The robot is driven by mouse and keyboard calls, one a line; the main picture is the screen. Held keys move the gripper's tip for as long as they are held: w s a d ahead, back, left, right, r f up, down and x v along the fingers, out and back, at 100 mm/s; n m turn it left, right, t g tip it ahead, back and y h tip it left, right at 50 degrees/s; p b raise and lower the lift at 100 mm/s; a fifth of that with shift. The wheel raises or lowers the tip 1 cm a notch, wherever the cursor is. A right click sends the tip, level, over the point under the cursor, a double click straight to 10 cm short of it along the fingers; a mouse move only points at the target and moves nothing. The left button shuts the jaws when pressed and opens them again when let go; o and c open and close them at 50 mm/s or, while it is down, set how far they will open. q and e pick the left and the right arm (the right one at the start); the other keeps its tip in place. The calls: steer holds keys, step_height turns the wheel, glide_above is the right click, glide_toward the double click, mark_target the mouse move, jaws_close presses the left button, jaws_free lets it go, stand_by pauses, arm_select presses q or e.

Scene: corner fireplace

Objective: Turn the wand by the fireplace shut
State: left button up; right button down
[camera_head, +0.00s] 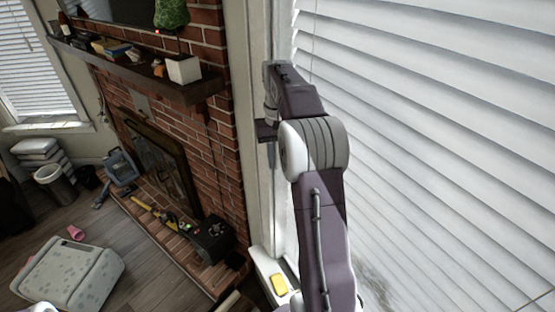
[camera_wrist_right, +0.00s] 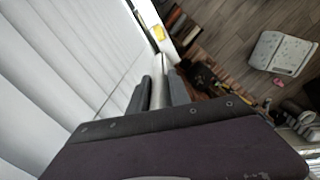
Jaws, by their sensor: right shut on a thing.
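My right gripper (camera_head: 267,133) is at the left edge of the large window blind (camera_head: 430,120), beside the brick fireplace. In the right wrist view the gripper's two fingers (camera_wrist_right: 160,88) are on either side of a pale, slim rod, the wand (camera_wrist_right: 158,75), and are shut on it. In the head view the wand is mostly hidden by my gripper and arm and is hard to tell from the window frame. The blind's slats show broad white faces with narrow dark lines between them. My left gripper is not in view.
The fireplace (camera_head: 160,160) has a wooden mantel (camera_head: 135,72) with a white planter (camera_head: 184,69) and small items. A dark box (camera_head: 212,240) stands on the hearth. A yellow object (camera_head: 279,285) lies on the sill. A patterned ottoman (camera_head: 68,275) stands on the floor.

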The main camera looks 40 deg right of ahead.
steer(key=shift+w+d+r+n, duration=0.1)
steer(key=shift+n, duration=0.5)
steer(key=shift+d+r+n, duration=0.1)
steer(key=shift+n, duration=0.5)
steer(key=c, duration=1.4)
jaws_free()
steer(key=shift+c, duration=0.2)
steer(key=shift+o, duration=1.2)
steer(key=shift+f, duration=0.1)
steer(key=shift+w+f, duration=0.1)
steer(key=shift+w, duration=0.1)
